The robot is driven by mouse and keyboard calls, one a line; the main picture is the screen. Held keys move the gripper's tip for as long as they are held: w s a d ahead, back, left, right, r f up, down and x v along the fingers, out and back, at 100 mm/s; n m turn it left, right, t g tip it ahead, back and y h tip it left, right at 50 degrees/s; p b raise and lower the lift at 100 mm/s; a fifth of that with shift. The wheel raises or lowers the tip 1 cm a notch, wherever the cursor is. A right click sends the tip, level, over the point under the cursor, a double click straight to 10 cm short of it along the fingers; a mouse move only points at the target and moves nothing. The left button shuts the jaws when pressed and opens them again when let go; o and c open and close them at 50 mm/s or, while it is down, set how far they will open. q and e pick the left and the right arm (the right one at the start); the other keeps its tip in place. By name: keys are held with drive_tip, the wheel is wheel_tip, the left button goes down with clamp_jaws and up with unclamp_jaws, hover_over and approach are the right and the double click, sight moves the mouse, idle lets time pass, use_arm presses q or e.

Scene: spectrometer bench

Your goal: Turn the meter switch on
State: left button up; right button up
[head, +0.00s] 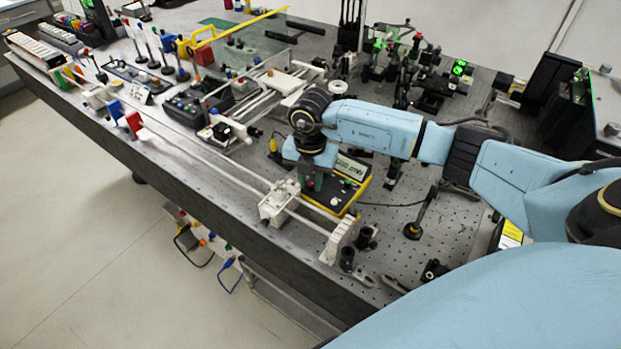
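The meter (337,197) is a dark box with yellow edges on the bench, right of the picture's middle. Its pale display (351,167) is lit and shows dark characters too small to read surely. My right gripper (309,183) points down at the left part of the meter, with its fingertips at or just above the top face. Whether they touch it I cannot tell. The gripper covers that part of the meter, and I cannot make out the switch. The finger gap is too small to judge. My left gripper is not in view.
A white rail (215,157) with carriers runs along the bench's front edge, close in front of the meter. Optical mounts (415,65) crowd the back. A short post (413,230) stands right of the meter, and a dark cable runs nearby.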

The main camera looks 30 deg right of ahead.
sight(311, 184)
wheel_tip(311, 184, up, 14)
drive_tip(key=shift+f+b, duration=0.25)
drive_tip(key=shift+b, duration=0.05)
idle(0.4)
idle(0.4)
